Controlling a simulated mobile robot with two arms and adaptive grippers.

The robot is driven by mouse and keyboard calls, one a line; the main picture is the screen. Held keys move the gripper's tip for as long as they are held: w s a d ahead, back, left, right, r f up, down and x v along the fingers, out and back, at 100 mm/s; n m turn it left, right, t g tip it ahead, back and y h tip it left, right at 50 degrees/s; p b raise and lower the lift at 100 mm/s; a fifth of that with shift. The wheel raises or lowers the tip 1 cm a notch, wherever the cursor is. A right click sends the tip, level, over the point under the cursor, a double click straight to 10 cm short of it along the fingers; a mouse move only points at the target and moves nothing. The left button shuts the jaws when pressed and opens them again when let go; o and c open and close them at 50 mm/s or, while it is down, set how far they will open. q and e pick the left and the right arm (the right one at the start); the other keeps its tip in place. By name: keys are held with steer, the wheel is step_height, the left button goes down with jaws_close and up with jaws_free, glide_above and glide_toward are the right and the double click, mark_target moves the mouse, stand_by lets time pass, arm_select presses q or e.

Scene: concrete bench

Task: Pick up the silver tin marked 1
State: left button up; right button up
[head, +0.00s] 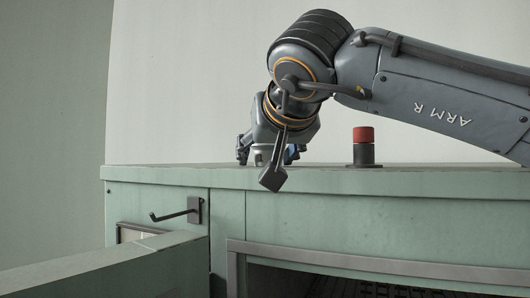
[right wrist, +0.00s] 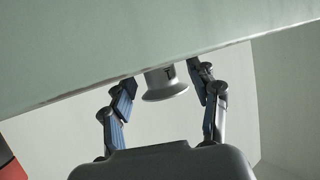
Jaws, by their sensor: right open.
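The silver tin (right wrist: 165,84) shows in the right wrist view with a flared end and a dark mark partly visible on its side; I cannot read the mark surely. My right gripper (right wrist: 163,76) is open, one blue-padded finger on each side of the tin, with gaps visible. In the head view my right gripper (head: 268,154) is low over the bench top, partly hidden by its own wrist. A pale silver piece, probably the tin, shows between the fingers there. My left gripper is in neither view.
A black cylinder with a red top (head: 364,137) stands on the green bench (head: 325,180), right of my gripper. A dark hook handle (head: 176,214) sticks out from the bench front. An open-fronted recess (head: 370,283) is lower right. The bench top left of the gripper looks clear.

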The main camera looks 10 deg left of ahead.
steer(key=shift+s+r, duration=0.1)
steer(key=shift+s, duration=0.15)
steer(key=c, duration=0.6)
steer(key=shift+w, duration=0.1)
steer(key=c, duration=0.6)
steer(key=shift+c, duration=0.2)
